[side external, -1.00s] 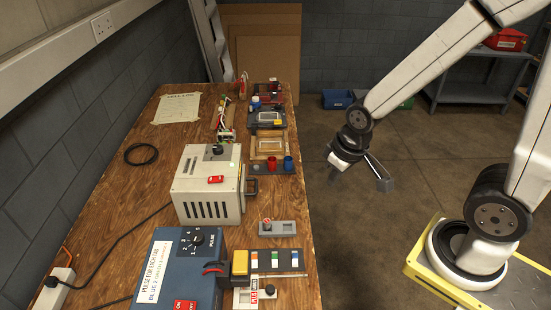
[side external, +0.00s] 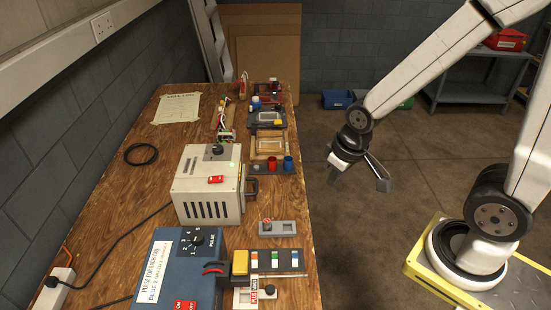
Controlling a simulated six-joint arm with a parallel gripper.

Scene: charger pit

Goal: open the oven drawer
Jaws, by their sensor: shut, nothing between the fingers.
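The oven is a cream metal box (side external: 207,196) with dark vent slots, a black knob and a red switch on top. It stands on the wooden bench, left of the picture's middle. Its drawer front faces right, towards the bench edge, and is seen nearly edge-on. A dark handle (side external: 252,187) sticks out there. The drawer looks shut, though the angle hides most of its front. My gripper (side external: 383,185) is shut and empty, pointing down to the right over open floor. It is well right of the handle and apart from it.
A blue pulse box (side external: 180,262) stands in front of the oven. Floor between bench and gripper is clear.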

